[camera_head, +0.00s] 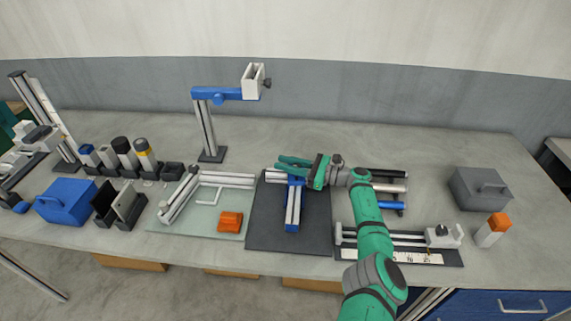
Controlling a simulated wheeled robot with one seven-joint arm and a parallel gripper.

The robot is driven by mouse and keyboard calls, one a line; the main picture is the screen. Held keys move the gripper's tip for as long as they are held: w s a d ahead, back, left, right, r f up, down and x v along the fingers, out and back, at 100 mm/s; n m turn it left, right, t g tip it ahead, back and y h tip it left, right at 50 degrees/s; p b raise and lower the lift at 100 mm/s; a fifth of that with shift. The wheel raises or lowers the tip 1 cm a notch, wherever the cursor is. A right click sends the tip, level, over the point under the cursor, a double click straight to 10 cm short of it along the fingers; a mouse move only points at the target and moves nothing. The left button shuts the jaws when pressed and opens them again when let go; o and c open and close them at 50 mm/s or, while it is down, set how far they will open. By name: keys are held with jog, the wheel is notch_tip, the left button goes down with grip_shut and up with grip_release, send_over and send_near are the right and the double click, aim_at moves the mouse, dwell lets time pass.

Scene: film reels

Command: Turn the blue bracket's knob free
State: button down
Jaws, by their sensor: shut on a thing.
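A blue bracket (295,181) sits where two silver profiles meet on a dark mat (262,222). One profile, with blue along it, runs from the bracket toward the front of the mat. My gripper (285,162) reaches in from the right, its green fingers pointing left, at the back side of the bracket. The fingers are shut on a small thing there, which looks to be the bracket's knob. The fingers hide the knob, so its shape and how far it is turned cannot be seen.
A stand with a blue arm (232,94) rises behind left. A pale green mat (180,219) with profiles and an orange block (231,221) lies left. Rods lie behind my arm. A ruler rail (400,257), an orange-capped bottle (490,231) and a grey box (481,190) stand right.

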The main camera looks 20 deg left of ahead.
dwell(0.4)
jog(key=c, duration=1.5)
grip_release()
jog(key=d, duration=1)
jog(key=shift+w+d, duration=0.2)
jog(key=shift+d, duration=0.2)
